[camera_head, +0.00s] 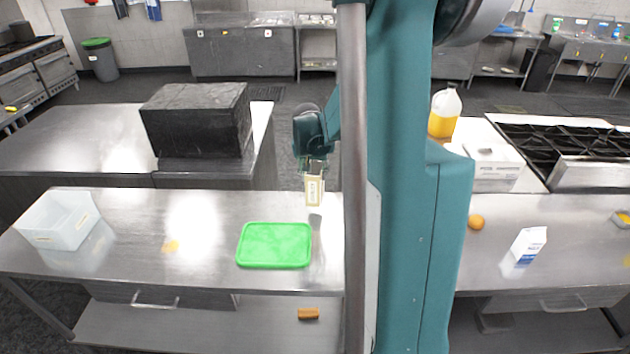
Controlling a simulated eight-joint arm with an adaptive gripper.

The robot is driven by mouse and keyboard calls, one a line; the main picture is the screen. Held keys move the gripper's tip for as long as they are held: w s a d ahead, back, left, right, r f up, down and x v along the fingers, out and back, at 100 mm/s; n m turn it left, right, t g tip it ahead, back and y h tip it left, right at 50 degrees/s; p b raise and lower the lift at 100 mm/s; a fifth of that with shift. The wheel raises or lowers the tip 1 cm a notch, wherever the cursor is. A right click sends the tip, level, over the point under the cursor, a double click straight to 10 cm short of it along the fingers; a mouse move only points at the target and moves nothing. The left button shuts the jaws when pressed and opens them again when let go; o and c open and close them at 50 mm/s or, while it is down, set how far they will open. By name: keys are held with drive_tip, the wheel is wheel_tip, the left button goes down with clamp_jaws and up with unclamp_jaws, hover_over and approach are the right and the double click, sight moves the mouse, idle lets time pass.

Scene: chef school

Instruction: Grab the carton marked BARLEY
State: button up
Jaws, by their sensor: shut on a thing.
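My gripper (314,172) points down above the steel table, behind the green cutting board. It is shut on a small cream carton with a yellowish border (314,190), held upright between the fingers. The carton has dark vertical lettering on its face, too small to read for sure. Whether its base touches the table I cannot tell. Another carton (528,245), white with a blue lower part, stands on the table at the right, apart from my gripper.
A green board (274,245) lies on the steel table (140,262). A white bin (58,220) stands at the left, an orange fruit (476,222) at the right. Behind are a black box (198,120), a jug of yellow liquid (444,113), a white box (488,160) and a stove (575,150).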

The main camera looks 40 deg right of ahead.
sight(315, 167)
drive_tip(key=shift+r, duration=1.75)
drive_tip(key=shift+a, duration=0.15)
